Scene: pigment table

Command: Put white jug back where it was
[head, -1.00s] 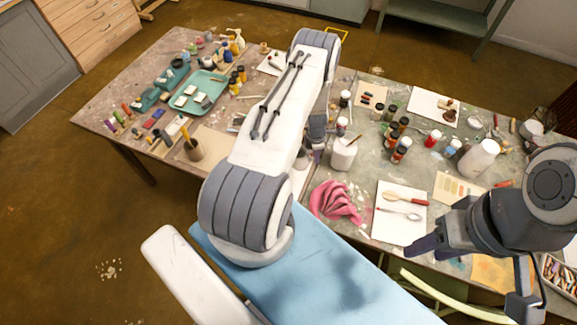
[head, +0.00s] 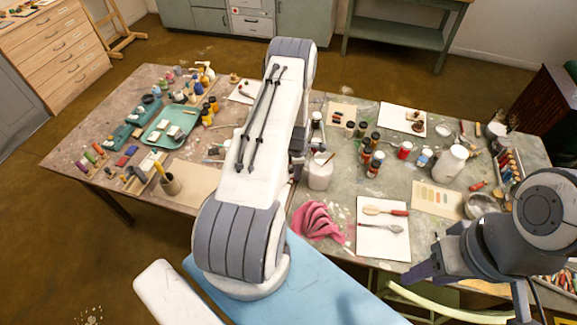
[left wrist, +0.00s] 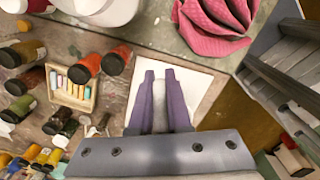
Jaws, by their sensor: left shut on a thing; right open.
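A white jug-like container (head: 320,176) stands on the grey-green table, right beside my left gripper (head: 299,160). A large white rounded body (left wrist: 100,10), probably the same jug, is cut off by the top edge of the left wrist view. My left gripper (left wrist: 160,76) is shut, with something pale between its purple fingers. My own arm hides most of the grip in the head view. Another white jug-shaped vessel (head: 449,163) stands further right.
A pink cloth (head: 318,222) lies in front of the container. A white sheet with spoons (head: 383,245) lies to its right. Several paint jars (head: 375,162) crowd behind. A teal tray (head: 148,135) is far left. A bare white sheet (left wrist: 200,85) lies below my left fingers.

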